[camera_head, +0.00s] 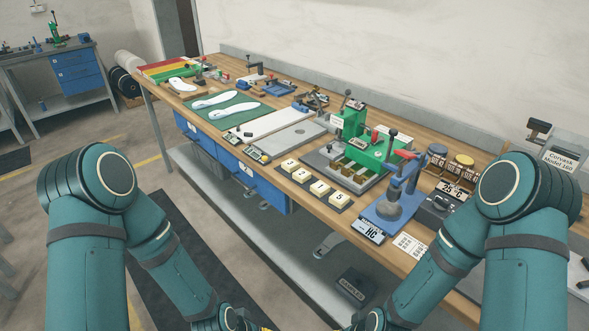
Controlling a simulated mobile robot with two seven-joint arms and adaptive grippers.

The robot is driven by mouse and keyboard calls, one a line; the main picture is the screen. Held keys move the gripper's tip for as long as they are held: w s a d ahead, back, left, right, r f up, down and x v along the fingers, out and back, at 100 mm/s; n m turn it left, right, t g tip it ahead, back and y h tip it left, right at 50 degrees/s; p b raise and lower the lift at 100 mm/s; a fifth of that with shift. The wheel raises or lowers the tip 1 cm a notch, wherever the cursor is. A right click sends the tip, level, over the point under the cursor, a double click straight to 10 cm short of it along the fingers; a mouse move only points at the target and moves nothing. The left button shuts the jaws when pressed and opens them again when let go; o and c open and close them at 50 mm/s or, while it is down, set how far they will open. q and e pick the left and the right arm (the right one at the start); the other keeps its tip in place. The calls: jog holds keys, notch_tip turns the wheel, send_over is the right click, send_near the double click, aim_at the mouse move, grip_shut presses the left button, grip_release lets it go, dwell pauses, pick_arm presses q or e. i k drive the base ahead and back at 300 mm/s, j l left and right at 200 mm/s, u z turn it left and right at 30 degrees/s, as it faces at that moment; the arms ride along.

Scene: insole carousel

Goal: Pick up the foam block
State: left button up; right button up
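Several small pale-yellow blocks (302,176) with dark markings, which look like foam, sit in a row on dark pads along the front edge of the workbench (275,135). I cannot tell which one the task means. The nearest one (339,198) is at the right end of the row, left of the blue press. My two arms hang down in front of the bench, and their lower ends run out of the picture at the bottom. Neither gripper shows, and nothing of mine touches the blocks.
A green machine (368,146) stands behind the blocks and a blue lever press (393,208) stands to their right. A grey plate (286,138) and white insoles (233,106) on a green mat lie to the left. Blue drawers (238,170) and a grey shelf hang below the top.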

aim_at(290, 164)
jog(key=j+z, duration=0.1)
jog(key=z, duration=0.7)
jog(key=j+z, duration=1)
jog(key=j, duration=0.35)
jog(key=k+j+z, duration=0.15)
jog(key=j, duration=0.3)
